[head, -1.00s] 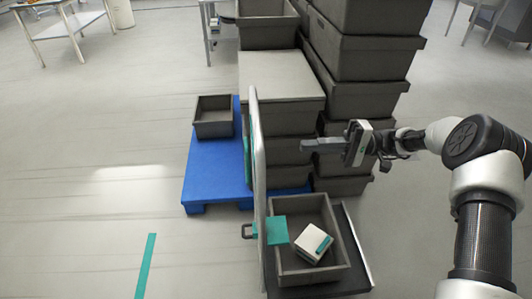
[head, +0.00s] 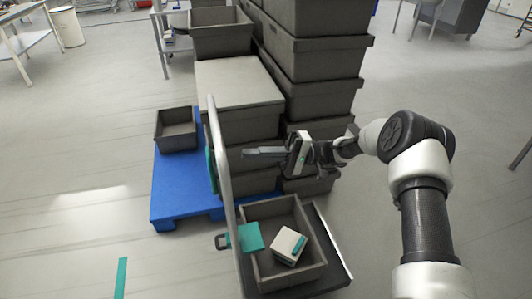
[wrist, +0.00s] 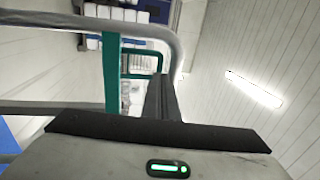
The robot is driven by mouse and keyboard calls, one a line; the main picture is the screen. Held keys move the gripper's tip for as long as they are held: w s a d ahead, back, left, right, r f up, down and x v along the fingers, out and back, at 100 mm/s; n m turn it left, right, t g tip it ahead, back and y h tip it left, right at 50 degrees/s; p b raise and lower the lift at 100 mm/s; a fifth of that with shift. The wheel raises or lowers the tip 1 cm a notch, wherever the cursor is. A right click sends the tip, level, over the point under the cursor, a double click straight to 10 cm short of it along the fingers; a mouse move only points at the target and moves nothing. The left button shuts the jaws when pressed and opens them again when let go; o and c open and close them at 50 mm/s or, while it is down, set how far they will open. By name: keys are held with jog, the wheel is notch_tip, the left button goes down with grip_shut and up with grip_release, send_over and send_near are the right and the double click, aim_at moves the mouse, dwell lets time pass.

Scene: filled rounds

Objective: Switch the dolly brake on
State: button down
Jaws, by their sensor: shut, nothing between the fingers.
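The dolly has a dark deck (head: 330,250) and a tall pale upright frame (head: 223,170) at its left end. A teal plate (head: 245,237) and a small dark loop (head: 222,241) sit low on that frame; I cannot tell which part is the brake. My gripper (head: 248,152) is shut and empty, right of the frame's upper part and pointing left at it, apparently without touching. In the wrist view my dark fingers (wrist: 163,100) point towards the grey tube frame (wrist: 90,22), which carries a teal strip (wrist: 110,75).
Behind are tall stacks of grey crates (head: 318,60) and a blue pallet (head: 175,190) with a small crate (head: 177,130). The floor at left is open.

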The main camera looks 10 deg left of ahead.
jog(key=x, duration=0.7)
jog(key=shift+s+a+r, duration=0.1)
jog(key=shift+s+a, duration=0.05)
jog(key=shift+a, duration=0.1)
jog(key=shift+a, duration=0.1)
jog(key=shift+s+a+r, duration=0.25)
jog(key=shift+s+a, duration=0.1)
jog(key=shift+a, duration=0.2)
jog(key=shift+b, duration=0.3)
jog(key=shift+w+d+f, duration=0.1)
jog(key=shift+w+d, duration=0.05)
jog(key=shift+d, duration=0.1)
jog(key=r+b+v, duration=0.1)
jog(key=r+v, duration=0.1)
jog(key=v, duration=1.1)
jog(key=shift+w+d+f, duration=0.15)
jog(key=shift+d+f, duration=0.1)
jog(key=shift+d, duration=0.05)
